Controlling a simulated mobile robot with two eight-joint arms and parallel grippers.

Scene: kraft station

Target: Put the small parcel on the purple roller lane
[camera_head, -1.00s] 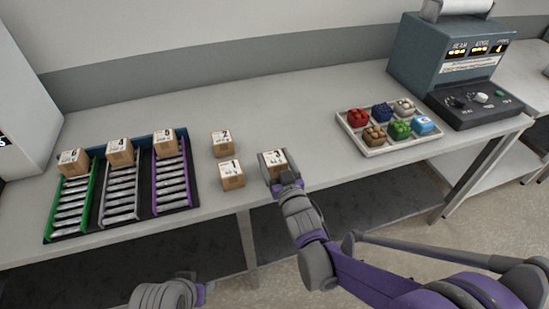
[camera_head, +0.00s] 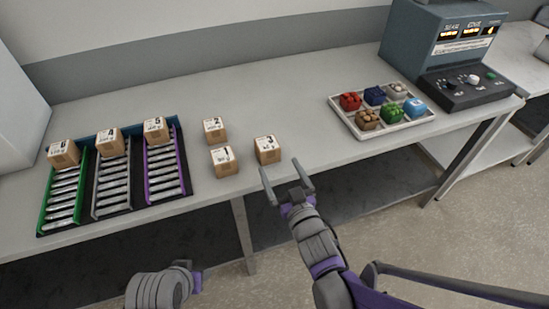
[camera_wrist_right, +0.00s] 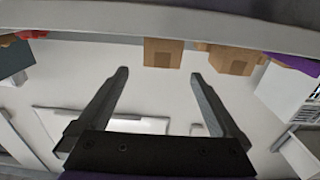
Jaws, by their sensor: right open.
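Three small brown parcels with white labels stand on the table: parcel 3 (camera_head: 267,151), parcel 1 (camera_head: 223,163) and parcel 2 (camera_head: 214,131). I cannot tell which one the task means. The purple roller lane (camera_head: 164,178) is the right one of three lanes, with a parcel (camera_head: 157,131) at its far end. My right gripper (camera_head: 281,167) is open and empty at the table's front edge, apart from parcel 3. Its two fingers also show in the right wrist view (camera_wrist_right: 158,75), with brown parcels beyond them. My left gripper (camera_head: 190,280) shows only partly, low in front of the table.
The green lane (camera_head: 47,194) and the grey lane (camera_head: 112,185) each hold a parcel at the far end. A white tray (camera_head: 385,131) with several coloured blocks and a blue-grey machine (camera_head: 440,45) stand to the right. The table behind the loose parcels is clear.

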